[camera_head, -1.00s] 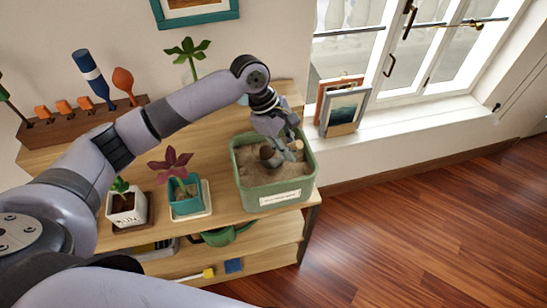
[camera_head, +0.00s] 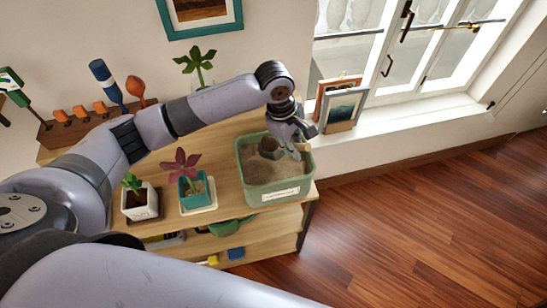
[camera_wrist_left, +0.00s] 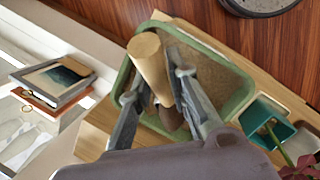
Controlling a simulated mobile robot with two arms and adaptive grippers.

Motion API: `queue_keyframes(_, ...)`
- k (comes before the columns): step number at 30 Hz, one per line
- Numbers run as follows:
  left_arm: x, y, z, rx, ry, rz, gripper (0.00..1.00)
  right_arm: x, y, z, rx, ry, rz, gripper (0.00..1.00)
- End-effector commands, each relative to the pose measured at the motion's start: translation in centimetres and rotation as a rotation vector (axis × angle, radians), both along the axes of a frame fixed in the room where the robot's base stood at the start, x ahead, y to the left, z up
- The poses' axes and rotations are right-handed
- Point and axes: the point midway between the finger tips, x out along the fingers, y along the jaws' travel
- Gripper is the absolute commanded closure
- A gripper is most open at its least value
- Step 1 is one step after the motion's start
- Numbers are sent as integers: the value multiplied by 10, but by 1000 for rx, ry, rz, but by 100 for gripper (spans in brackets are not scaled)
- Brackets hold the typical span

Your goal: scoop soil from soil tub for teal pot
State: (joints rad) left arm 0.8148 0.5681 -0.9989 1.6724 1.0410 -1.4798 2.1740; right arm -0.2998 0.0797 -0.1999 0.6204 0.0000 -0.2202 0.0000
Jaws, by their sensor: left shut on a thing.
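The soil tub (camera_head: 277,191) is a green rectangular bin of brown soil (camera_head: 275,168) with a white label, at the shelf's right end. My left gripper (camera_head: 300,141) is over the tub's back right part. In the wrist view it (camera_wrist_left: 157,86) is shut on the light wooden handle of a scoop (camera_wrist_left: 150,68). The scoop's dark brown head (camera_head: 269,148) is at the soil near the tub's back; how deep it sits I cannot tell. The teal pot (camera_head: 194,197) holds a dark red plant and stands on a white saucer left of the tub. My right gripper is not in view.
A white pot (camera_head: 142,208) with a green plant stands left of the teal pot. A wooden tool rack (camera_head: 75,133) is at the back left. Framed pictures (camera_head: 342,108) lean on the windowsill behind the tub. The floor to the right is clear.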

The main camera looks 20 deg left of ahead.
Motion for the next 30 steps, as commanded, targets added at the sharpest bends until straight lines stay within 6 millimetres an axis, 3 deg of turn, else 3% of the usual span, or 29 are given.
queue_keyframes(14, -1, -4, 4, 27, -15, -3, 100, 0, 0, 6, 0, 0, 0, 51)
queue_keyframes(25, -12, -33, 9, 391, -168, -6, 100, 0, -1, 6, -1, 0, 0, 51)
queue_keyframes(30, -14, -35, 10, 478, -201, 0, 100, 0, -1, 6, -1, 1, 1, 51)
